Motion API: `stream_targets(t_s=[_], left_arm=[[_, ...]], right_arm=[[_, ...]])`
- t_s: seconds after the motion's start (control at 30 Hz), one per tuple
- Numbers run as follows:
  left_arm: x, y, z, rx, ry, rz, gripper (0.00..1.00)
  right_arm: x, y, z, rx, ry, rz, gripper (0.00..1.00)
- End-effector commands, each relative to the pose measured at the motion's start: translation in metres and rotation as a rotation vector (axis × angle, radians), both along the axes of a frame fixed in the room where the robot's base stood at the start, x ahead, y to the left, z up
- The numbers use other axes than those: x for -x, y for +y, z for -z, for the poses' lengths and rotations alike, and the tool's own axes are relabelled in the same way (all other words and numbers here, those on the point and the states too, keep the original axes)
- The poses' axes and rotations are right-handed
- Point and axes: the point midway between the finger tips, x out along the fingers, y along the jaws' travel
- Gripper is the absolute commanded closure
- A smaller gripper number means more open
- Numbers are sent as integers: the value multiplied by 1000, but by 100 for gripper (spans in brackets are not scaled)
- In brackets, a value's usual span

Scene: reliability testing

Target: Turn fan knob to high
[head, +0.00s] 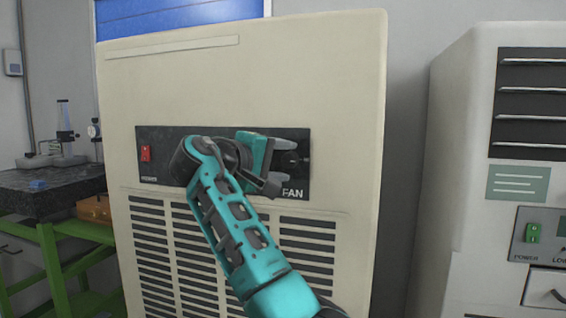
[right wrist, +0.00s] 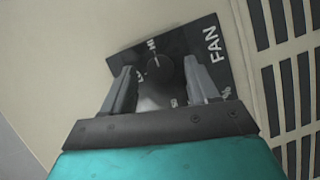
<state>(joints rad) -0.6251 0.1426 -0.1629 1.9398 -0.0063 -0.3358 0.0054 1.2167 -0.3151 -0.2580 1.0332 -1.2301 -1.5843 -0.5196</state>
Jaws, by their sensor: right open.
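My right gripper (right wrist: 159,78) is open, with one finger to each side of the knob in the right wrist view; contact is not clear. In the head view my right gripper (head: 277,163) is in front of the panel's right part (head: 302,138) and largely hides the knob. My left gripper is not in view.
The panel is on a tall cream cabinet (head: 290,60) with vent slots below. A red power switch (head: 145,153) is at the panel's left. Another cream unit (head: 455,130) stands at right. A dark-topped bench (head: 60,185) with green legs is at left.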

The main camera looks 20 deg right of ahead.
Motion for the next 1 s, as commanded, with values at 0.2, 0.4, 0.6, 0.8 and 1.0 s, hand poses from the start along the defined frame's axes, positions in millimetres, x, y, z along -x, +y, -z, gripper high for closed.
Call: stream_targets(t_s=[0.2, 0.4, 0.6, 0.8, 1.0], left_arm=[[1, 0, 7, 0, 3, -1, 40], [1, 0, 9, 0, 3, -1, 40], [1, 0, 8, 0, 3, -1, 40], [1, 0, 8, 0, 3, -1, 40], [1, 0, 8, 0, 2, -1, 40]], right_arm=[[25, 38, -5, -1, -2, -6, 41], [48, 72, -13, 2, -3, -2, 41], [62, 93, -16, 0, -2, -2, 41], [66, 99, -16, 0, 1, -1, 41], [66, 99, -16, -1, 2, -1, 41]])
